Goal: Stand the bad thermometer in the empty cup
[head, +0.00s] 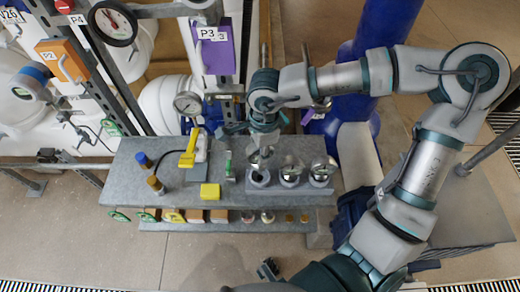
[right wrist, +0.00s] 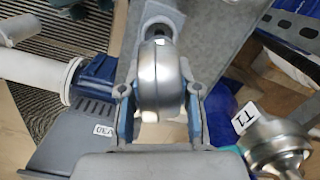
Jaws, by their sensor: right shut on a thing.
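My right gripper (head: 262,148) points down at the bench, at the left end of a row of cups. It is shut on a round, silver thermometer head (right wrist: 160,75), which sits between the two fingers in the right wrist view. In the head view the held thermometer (head: 257,160) is just over the leftmost cup (head: 258,180). I cannot tell whether its stem is inside. The middle cup (head: 290,180) and right cup (head: 320,180) each have a round, shiny head above them.
The grey bench (head: 135,190) also holds a yellow block (head: 210,191), a yellow-handled item (head: 188,158) and two upright cylinders. A lower shelf carries several small parts. Pipes and gauges stand behind. A silver gauge tagged T1 (right wrist: 275,140) is beside the gripper.

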